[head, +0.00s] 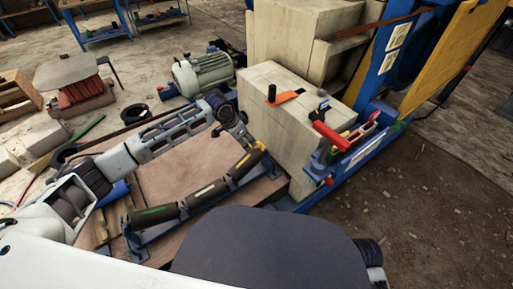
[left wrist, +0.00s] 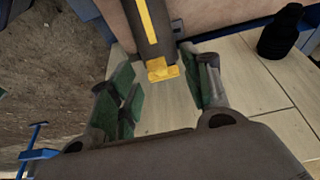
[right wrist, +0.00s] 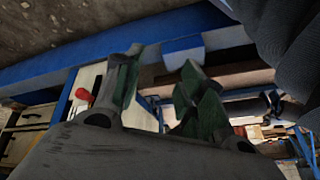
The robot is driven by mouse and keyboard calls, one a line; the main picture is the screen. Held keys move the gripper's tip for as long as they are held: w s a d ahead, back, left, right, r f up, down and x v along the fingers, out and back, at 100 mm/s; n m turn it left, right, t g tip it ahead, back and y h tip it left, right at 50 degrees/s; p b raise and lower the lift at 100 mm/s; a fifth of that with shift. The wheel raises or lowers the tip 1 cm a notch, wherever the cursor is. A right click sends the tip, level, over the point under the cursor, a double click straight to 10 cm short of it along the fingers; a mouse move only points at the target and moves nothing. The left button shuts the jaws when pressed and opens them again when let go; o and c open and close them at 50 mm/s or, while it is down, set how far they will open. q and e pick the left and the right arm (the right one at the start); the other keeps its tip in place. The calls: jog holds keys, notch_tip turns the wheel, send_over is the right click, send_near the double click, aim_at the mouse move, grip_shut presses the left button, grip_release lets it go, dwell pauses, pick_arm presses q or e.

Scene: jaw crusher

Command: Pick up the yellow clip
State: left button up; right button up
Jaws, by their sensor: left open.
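The yellow clip (left wrist: 162,70) shows in the left wrist view at the end of a dark cylinder (left wrist: 131,22) with a yellow stripe. In the head view it is a small yellow spot (head: 260,146) at the right end of a row of dark cylinders. My left gripper (left wrist: 163,88) is open, with green-padded fingers on either side of the clip in its wrist view. Contact cannot be made out. In the head view the left gripper (head: 243,136) hangs by the clip, partly hidden. My right gripper (right wrist: 163,82) is open and empty in its wrist view.
Cylinders with green (head: 153,216) and white (head: 205,193) stripes lie in the same row on a blue frame. A pale block (head: 285,130) stands close right of the left gripper, with a red handle (head: 331,134) beyond. A green-grey motor (head: 203,73) stands behind.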

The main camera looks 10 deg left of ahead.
aim_at(250, 145)
pick_arm(q)
jog(key=shift+f, duration=0.1)
pick_arm(e)
jog(key=shift+f, duration=0.1)
pick_arm(q)
jog(key=shift+w+d+f+b, duration=0.1)
jog(key=shift+d+f+b, duration=0.15)
jog(key=shift+f+b, duration=0.2)
jog(key=shift+b+x, duration=0.55)
jog(key=shift+x, duration=0.3)
jog(key=shift+b+x, duration=0.55)
jog(key=shift+x, duration=0.6)
jog(key=shift+d, duration=0.15)
pick_arm(e)
notch_tip(250, 145, down, 6)
jog(key=a+t+y, duration=0.1)
jog(key=shift+w+a, duration=0.25)
pick_arm(q)
grip_shut()
jog(key=shift+r, duration=0.15)
